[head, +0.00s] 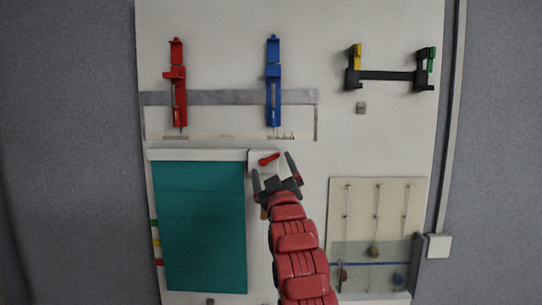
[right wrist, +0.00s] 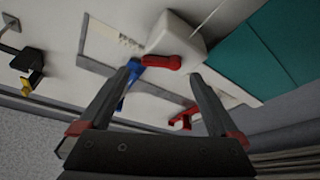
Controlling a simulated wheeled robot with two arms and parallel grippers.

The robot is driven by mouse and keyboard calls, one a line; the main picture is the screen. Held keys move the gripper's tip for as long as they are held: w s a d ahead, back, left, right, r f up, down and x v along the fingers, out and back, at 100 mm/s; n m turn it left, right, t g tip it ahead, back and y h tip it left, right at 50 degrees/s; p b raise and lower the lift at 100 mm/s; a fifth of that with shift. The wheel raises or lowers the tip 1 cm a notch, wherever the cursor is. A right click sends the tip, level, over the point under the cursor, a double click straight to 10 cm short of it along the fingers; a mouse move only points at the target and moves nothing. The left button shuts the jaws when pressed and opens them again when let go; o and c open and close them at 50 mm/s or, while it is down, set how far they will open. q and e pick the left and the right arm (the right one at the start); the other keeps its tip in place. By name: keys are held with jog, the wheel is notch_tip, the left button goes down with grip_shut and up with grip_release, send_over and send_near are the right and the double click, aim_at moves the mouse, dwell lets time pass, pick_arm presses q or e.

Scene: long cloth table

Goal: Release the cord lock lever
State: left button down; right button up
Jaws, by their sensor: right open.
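The cord lock lever is a small red lever (head: 269,159) on a white box (head: 256,156) at the top right corner of the teal blind (head: 203,225). My right gripper (head: 272,164) is open just below the lever, with one finger to each side of the white box area. In the right wrist view the red lever (right wrist: 171,62) lies between and beyond the two fingertips (right wrist: 166,70), on the white box (right wrist: 178,38). I cannot tell whether a finger touches it. My left gripper is not in view.
A red slider (head: 178,90) and a blue slider (head: 273,85) are mounted above. A black bar (head: 388,76) with yellow and green clips is at upper right. A pale panel (head: 395,210) with several cords and a clear bin is at lower right.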

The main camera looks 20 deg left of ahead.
aim_at(270, 159)
jog(key=shift+p+x, duration=0.5)
jog(key=shift+x, duration=0.85)
jog(key=c, duration=1.4)
jog(key=shift+o, duration=0.2)
jog(key=f+m+b, duration=0.1)
jog(key=m+b, duration=0.1)
jog(key=b, duration=0.4)
jog(key=shift+t+h, duration=0.3)
jog(key=shift+r+m+b, duration=0.2)
jog(key=shift+m+b, duration=0.1)
jog(key=shift+b, duration=0.3)
jog(key=shift+r, duration=0.1)
jog(key=o, duration=1.4)
jog(key=shift+c, duration=0.2)
